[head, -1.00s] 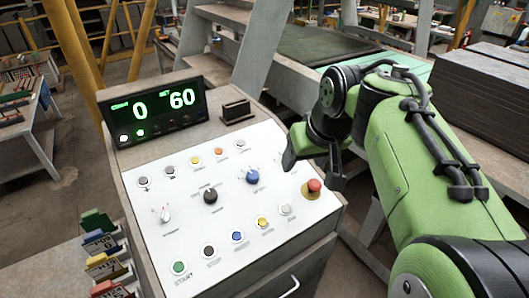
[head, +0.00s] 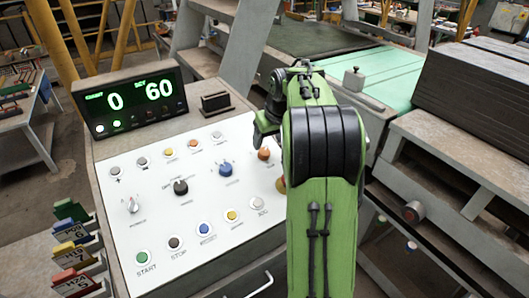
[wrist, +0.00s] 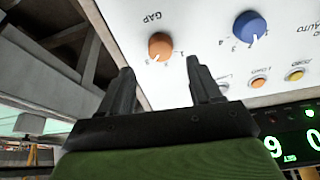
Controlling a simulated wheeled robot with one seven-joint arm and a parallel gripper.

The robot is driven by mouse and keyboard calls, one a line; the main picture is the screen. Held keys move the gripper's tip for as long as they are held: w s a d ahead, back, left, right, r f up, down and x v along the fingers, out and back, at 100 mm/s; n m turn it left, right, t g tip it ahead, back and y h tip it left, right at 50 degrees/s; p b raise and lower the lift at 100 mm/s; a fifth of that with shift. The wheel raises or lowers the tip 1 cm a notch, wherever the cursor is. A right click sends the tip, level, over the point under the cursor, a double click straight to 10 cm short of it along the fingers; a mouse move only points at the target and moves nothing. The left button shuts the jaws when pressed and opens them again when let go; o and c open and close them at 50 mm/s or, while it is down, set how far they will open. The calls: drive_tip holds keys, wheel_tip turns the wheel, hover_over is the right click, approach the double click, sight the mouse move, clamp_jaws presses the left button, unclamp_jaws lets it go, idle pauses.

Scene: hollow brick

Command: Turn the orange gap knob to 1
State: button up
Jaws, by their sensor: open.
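The orange gap knob (head: 264,154) sits at the upper right of the white control panel (head: 150,205). In the wrist view, where the lettering is inverted, the knob (wrist: 161,46) is beside the word GAP, with small numbers around it. Its pointer seems to face the bottom of that view, but I cannot tell which number it marks. My gripper (wrist: 160,78) is open and empty, with the knob beyond and between its fingertips, apart from them. In the head view my gripper (head: 264,132) is just above the knob, partly hidden by my arm.
A blue knob (head: 226,170) is left of the orange one, with a black knob (head: 181,187) farther left. Several push buttons line the panel. The display (head: 130,100) reads 0 and 60. A black block (head: 215,103) stands on the console's back edge.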

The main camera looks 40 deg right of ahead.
sight(264, 151)
drive_tip(key=x, duration=0.6)
drive_tip(key=shift+r, duration=0.1)
drive_tip(key=c, duration=1)
drive_tip(key=shift+c, duration=0.2)
